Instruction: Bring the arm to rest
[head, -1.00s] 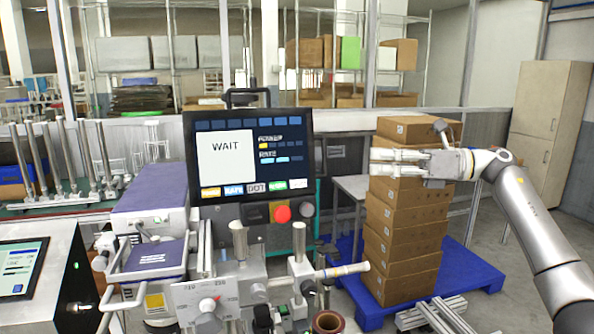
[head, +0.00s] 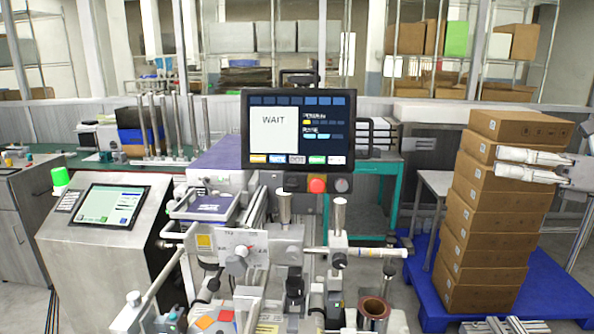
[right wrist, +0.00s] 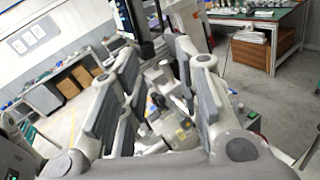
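My right gripper (head: 500,163) reaches in from the right edge of the head view, its pale fingers pointing left in front of the stacked brown boxes (head: 497,235). Its two fingers are apart. In the right wrist view, my right gripper (right wrist: 152,75) also shows its grey-padded fingers spread, with nothing held between them. Most of the right arm is outside the head view. My left gripper is in neither view. I cannot tell whether the right gripper touches the boxes.
A machine with a screen (head: 298,130) reading WAIT stands in the middle, with rods and rollers in front. A second console (head: 110,205) stands at left. The boxes stand on a blue pallet (head: 555,290). Grey floor shows open in the right wrist view.

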